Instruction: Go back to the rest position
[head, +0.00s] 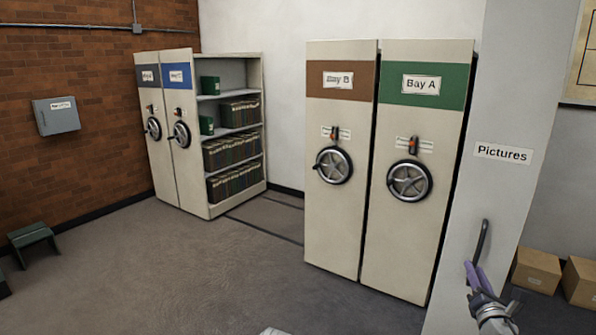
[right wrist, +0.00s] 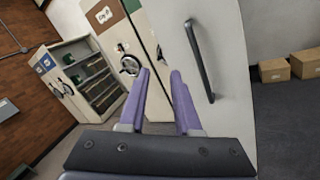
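My right gripper (head: 472,270) shows at the lower right of the head view, in front of the grey panel labelled Pictures (head: 503,120). Its two purple fingers also show in the right wrist view (right wrist: 160,76), with a gap between them and nothing in it. The dark bar handle (head: 482,242) on that panel is just above the gripper in the head view. In the right wrist view the handle (right wrist: 201,62) is to the right of both fingers, not between them. My left gripper is not in view.
Shelving units Bay B (head: 341,220) and Bay A (head: 410,245) stand shut with handwheels. Further left, an open shelf (head: 235,190) holds files and green boxes. Cardboard boxes (head: 537,268) sit at right, a green step stool (head: 32,236) at left. The floor between is clear.

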